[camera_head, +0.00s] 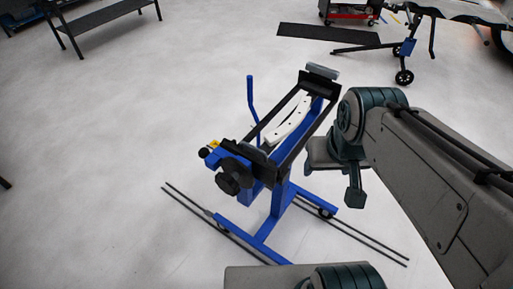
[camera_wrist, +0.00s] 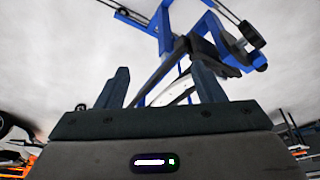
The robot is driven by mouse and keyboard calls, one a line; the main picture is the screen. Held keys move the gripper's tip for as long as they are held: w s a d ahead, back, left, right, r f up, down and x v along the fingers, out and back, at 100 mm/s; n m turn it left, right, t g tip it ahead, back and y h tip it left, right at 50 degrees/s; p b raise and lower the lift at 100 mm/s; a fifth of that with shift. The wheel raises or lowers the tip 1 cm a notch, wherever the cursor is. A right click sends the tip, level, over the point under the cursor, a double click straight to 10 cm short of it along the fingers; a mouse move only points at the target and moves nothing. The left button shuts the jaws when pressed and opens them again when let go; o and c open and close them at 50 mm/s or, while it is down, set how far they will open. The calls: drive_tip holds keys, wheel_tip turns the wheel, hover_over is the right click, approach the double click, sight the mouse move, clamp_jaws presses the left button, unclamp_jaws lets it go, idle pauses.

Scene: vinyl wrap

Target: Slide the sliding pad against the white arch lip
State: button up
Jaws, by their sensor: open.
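A blue stand (camera_head: 264,229) carries a tilted black frame (camera_head: 292,150) in the middle of the head view. A white arch piece (camera_head: 290,123) with small dark holes lies between the frame's rails. A grey pad (camera_head: 322,71) sits across the frame's upper end; I cannot tell whether it is the sliding pad. In the wrist view my gripper (camera_wrist: 162,80) has its two fingers wide apart. The blue stand (camera_wrist: 166,35) and part of the black frame show beyond and between them. In the head view my wrist is right of the frame, and the fingertips are not clear.
A black clamp knob (camera_head: 229,184) and a blue upright handle (camera_head: 251,95) project from the stand. Thin dark rails (camera_head: 215,222) lie on the floor around its base. A dark bench (camera_head: 100,17) stands at the upper left. The pale floor to the left is clear.

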drive_tip(key=shift+w+a+r, duration=0.1)
drive_tip(key=shift+w, duration=0.1)
drive_tip(key=c, duration=0.7)
drive_tip(key=shift+o, duration=0.2)
drive_tip(key=n+g+y+p, duration=0.1)
drive_tip(key=n+g+p, duration=0.3)
drive_tip(key=n, duration=0.7)
hover_over(257, 154)
drive_tip(key=b, duration=0.1)
drive_tip(key=shift+g, duration=0.7)
drive_tip(key=f, duration=1)
drive_tip(key=a+f, duration=0.1)
drive_tip(key=f, duration=0.4)
drive_tip(key=shift+s+f, duration=0.1)
drive_tip(key=shift+s, duration=0.25)
clamp_jaws()
